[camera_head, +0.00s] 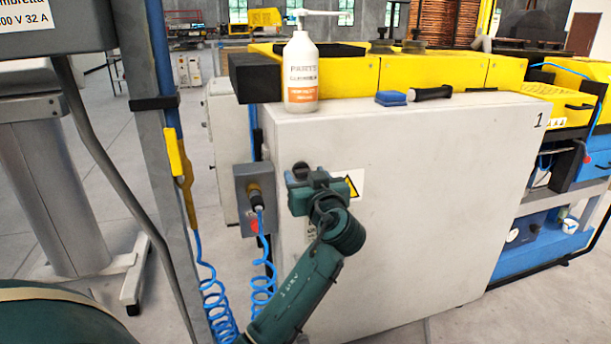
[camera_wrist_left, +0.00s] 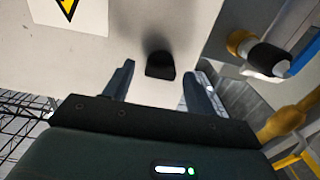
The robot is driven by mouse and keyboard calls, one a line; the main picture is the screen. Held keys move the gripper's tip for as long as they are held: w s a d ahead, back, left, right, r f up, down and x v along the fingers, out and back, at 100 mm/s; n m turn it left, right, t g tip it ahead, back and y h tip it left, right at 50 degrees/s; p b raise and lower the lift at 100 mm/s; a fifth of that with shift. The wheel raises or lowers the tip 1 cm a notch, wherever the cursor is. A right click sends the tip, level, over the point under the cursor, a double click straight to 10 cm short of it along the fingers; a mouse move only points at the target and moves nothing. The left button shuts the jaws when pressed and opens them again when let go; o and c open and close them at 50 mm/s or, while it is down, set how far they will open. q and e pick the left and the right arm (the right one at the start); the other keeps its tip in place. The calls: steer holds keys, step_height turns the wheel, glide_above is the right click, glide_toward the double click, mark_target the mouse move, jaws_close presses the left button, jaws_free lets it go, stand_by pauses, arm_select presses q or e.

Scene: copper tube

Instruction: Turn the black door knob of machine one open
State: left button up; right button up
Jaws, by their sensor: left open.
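Machine one is a light grey cabinet (camera_head: 420,210) marked "1" at its upper right corner. Its black door knob (camera_head: 301,169) is at the left of the front panel, mostly hidden behind my gripper in the head view. My left gripper (camera_head: 296,183) is in front of the knob, close to the panel. In the left wrist view the knob (camera_wrist_left: 160,65) shows between the two spread fingers of the left gripper (camera_wrist_left: 158,72), near the fingertips. The fingers are open, with gaps on both sides of the knob. My right gripper is not in view.
A warning sticker (camera_head: 350,185) is right of the knob. A grey box (camera_head: 240,185) with a connector and coiled blue hose (camera_head: 262,280) is to the left, beside a metal post (camera_head: 160,200).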

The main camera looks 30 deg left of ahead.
arm_select(q)
steer(key=shift+w+a, duration=0.25)
steer(key=shift+c, duration=0.4)
steer(key=c, duration=0.9)
